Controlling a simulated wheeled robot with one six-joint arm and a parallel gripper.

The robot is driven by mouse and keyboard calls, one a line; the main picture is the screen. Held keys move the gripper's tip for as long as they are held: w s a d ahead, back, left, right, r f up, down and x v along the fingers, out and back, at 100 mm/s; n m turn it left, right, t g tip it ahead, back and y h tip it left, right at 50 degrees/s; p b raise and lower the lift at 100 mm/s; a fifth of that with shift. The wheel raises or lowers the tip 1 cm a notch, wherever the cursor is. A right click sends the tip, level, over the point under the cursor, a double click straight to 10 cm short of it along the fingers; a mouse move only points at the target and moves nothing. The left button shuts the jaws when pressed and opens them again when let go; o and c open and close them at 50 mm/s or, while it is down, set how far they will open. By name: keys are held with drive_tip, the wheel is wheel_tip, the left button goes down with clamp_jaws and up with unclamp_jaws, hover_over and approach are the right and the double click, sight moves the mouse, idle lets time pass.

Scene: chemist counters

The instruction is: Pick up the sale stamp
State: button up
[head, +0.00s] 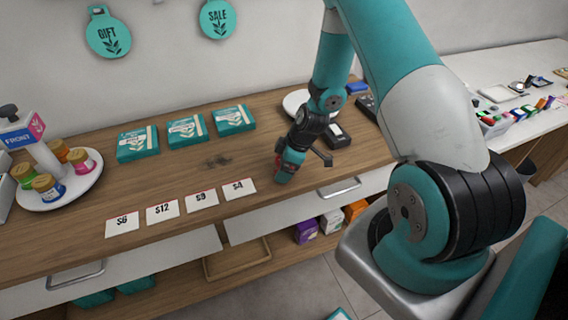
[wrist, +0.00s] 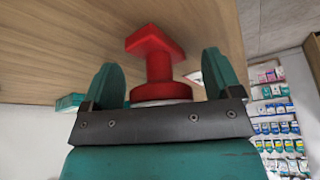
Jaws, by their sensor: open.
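The red sale stamp (wrist: 156,60) shows in the wrist view against the wooden counter, with a rectangular block at one end, a narrower neck and a wider round part near my gripper. My gripper (wrist: 160,78) is open, with one teal finger on each side of the stamp and visible gaps between them. In the head view, my gripper (head: 288,172) is low at the counter's front edge, and the stamp is mostly hidden there by my gripper. A little red shows beside it.
Price cards (head: 162,212) lie left of my gripper along the front edge. Teal boxes (head: 186,131) lie behind them. A black device (head: 337,136) is close on the right. A white turntable (head: 75,185) with jars stands at left.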

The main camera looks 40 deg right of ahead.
drive_tip(key=c, duration=1)
wheel_tip(320, 180, up, 20)
drive_tip(key=b, duration=0.3)
